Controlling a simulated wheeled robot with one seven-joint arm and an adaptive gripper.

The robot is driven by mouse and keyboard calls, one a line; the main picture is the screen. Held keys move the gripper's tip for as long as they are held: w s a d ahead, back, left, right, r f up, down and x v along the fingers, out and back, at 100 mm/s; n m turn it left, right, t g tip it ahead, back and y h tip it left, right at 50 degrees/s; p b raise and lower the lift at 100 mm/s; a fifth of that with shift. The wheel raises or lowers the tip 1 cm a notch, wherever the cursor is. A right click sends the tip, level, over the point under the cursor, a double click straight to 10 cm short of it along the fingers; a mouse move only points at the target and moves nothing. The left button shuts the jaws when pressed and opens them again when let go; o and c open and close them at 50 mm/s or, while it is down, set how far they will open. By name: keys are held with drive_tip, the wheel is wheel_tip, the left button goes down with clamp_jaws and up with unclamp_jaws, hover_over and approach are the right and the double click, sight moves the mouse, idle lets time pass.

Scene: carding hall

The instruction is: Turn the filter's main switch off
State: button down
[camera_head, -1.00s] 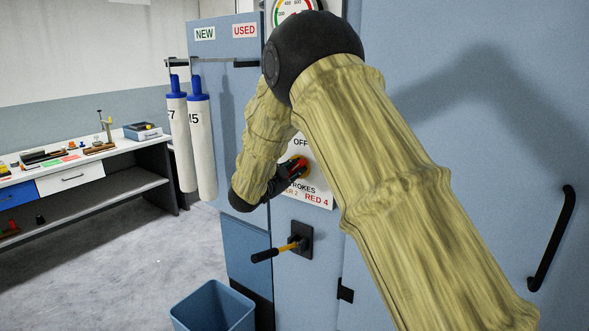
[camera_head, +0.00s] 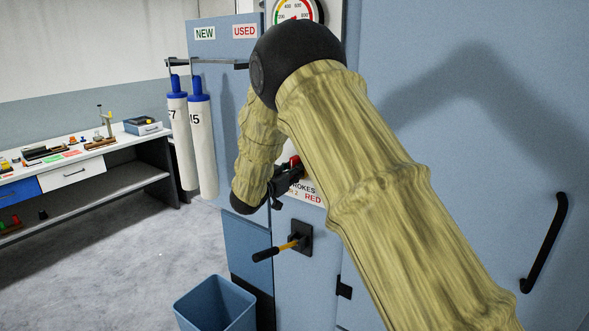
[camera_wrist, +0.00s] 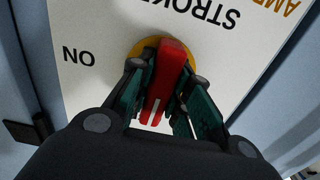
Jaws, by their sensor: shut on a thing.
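The main switch is a red handle (camera_wrist: 166,75) on a round yellow base (camera_wrist: 202,72), set in a white label plate (camera_wrist: 95,28). In the wrist view the plate's lettering is upside down, with ON at the left. My gripper (camera_wrist: 160,95) is shut on the red handle, one green-padded finger on each side. A white line on the handle points toward the bottom of the wrist view, slightly left. In the head view my gripper (camera_head: 287,178) is at the plate and a bit of red handle (camera_head: 295,160) shows. My arm hides OFF and most of the switch.
A yellow lever with a black grip (camera_head: 283,247) sticks out below the switch. Two white filter tubes (camera_head: 203,150) hang at the left from a rail. A blue bin (camera_head: 215,305) stands on the floor. A black door handle (camera_head: 545,243) is at the right.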

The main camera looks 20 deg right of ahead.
drive_tip(key=shift+f, duration=0.2)
idle(0.4)
drive_tip(key=c, duration=1.3)
unclamp_jaws()
drive_tip(key=shift+r, duration=0.1)
drive_tip(key=shift+s, duration=0.1)
drive_tip(key=v, duration=1.2)
